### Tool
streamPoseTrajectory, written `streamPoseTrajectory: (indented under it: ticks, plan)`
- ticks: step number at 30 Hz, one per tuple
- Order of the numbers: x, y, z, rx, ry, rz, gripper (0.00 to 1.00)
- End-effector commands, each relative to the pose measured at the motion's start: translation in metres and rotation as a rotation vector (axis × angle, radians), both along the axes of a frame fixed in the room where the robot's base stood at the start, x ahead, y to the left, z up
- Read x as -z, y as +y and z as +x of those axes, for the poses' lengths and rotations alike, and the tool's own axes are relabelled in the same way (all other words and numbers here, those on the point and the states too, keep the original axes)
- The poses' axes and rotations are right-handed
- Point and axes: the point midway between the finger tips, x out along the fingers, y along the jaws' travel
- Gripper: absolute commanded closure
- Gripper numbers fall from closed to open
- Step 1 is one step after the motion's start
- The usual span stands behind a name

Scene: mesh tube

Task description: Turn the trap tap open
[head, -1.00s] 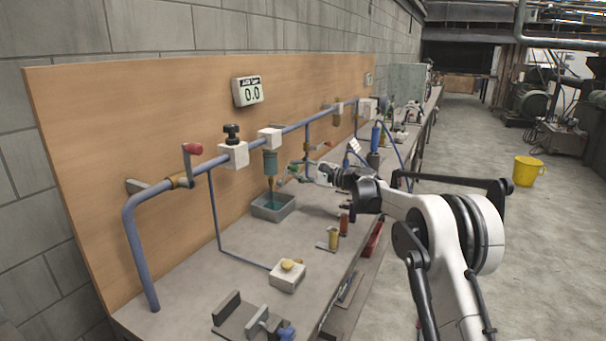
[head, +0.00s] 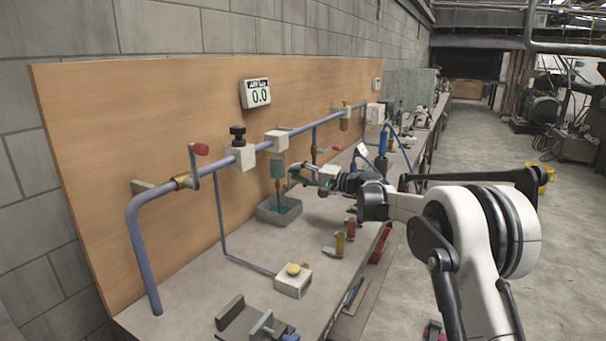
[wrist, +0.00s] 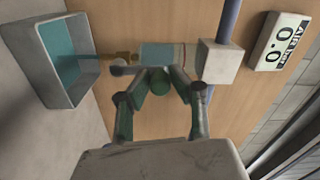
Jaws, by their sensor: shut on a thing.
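The trap is a teal cylinder (head: 277,168) hanging below the blue pipe, with a brass outlet beneath it above a tray. In the wrist view the trap (wrist: 170,54) lies sideways, with the brass outlet (wrist: 122,57) at its left end. A dark grey piece, seemingly the trap tap's handle (wrist: 121,70), sits beside the outlet. My gripper (head: 297,173) is just right of the trap in the head view.
A grey tray (head: 262,211) holding teal liquid stands below the trap. A red-tipped lever (head: 198,150) and a black knob (head: 237,131) are on the pipe to the left. A gauge (head: 256,93) reads 0.0. A white box with a yellow button (head: 293,281) stands in front.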

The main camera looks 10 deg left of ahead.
Motion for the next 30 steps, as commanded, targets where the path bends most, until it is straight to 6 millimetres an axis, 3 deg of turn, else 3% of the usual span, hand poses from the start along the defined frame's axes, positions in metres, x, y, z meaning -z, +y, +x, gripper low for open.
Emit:
streamPoseTrajectory:
  ticks: [14,15,19,30]
  plan:
    - [0.0007,0.0019,-0.0021,-0.003,-0.015,-0.005,1.0]
    - [0.0007,0.0019,-0.0021,-0.003,-0.015,-0.005,0.79]
    - [0.0006,0.0019,-0.0019,-0.003,-0.014,-0.004,0.62]
    - [-0.0002,-0.0047,-0.0029,-0.001,-0.014,-0.004,0.61]
